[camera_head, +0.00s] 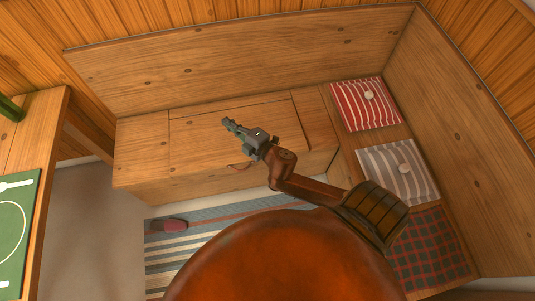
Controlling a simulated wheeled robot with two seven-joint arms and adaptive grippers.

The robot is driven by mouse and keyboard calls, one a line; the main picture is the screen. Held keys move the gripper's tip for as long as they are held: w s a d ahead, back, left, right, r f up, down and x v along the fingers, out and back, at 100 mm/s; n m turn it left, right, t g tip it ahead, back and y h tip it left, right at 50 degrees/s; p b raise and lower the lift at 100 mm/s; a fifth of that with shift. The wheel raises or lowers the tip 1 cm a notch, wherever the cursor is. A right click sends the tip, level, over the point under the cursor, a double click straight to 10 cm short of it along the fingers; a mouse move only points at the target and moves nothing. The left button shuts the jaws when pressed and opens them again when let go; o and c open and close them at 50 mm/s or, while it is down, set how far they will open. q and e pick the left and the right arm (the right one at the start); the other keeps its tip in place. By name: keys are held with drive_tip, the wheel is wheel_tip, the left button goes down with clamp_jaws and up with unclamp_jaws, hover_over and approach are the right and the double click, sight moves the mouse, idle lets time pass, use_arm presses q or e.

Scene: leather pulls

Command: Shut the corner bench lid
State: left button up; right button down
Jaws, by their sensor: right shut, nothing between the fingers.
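The corner bench (142,152) runs along the back wall and turns toward me on the right. Its lid (200,143) is a wooden panel in the middle of the back seat. It looks flat and nearly level with the seat boards, with dark seams along its edges; I cannot tell if a small gap is left. A leather pull (238,166) shows at its front edge, partly behind my gripper. My right gripper (228,123) is shut and empty, over the lid and pointing to the upper left. I cannot tell whether it touches the lid. My left gripper is not in view.
A red striped cushion (352,112), a grey striped cushion (385,165) and a dark checked cushion (425,255) lie on the right seat. A table (52,130) with a green mat (32,190) stands at left.

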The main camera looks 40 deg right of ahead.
drive_tip(key=w+a+r+n+g+y, duration=0.1)
drive_tip(key=w+a+r+n+y, duration=0.15)
drive_tip(key=a+n+y, duration=0.75)
drive_tip(key=s+a+f+n+g+y, duration=0.1)
drive_tip(key=s+a+f+n+g, duration=0.45)
drive_tip(key=n, duration=0.75)
drive_tip(key=s+d+f+n+g+h, duration=0.2)
drive_tip(key=d+f+n+g+h, duration=0.5)
drive_tip(key=d+f, duration=0.55)
drive_tip(key=s+d+f+n+g+h, duration=0.15)
drive_tip(key=d+g+h, duration=0.3)
drive_tip(key=d, duration=1.15)
drive_tip(key=shift+t, duration=0.5)
drive_tip(key=f+b, duration=0.1)
drive_tip(key=f, duration=0.3)
drive_tip(key=f+b, duration=0.1)
drive_tip(key=f, duration=0.3)
drive_tip(key=f+b, duration=0.1)
drive_tip(key=f, duration=0.3)
drive_tip(key=shift+s+a+f, duration=0.15)
drive_tip(key=shift+s+a, duration=0.15)
drive_tip(key=shift+s, duration=0.05)
drive_tip(key=shift+f, duration=0.65)
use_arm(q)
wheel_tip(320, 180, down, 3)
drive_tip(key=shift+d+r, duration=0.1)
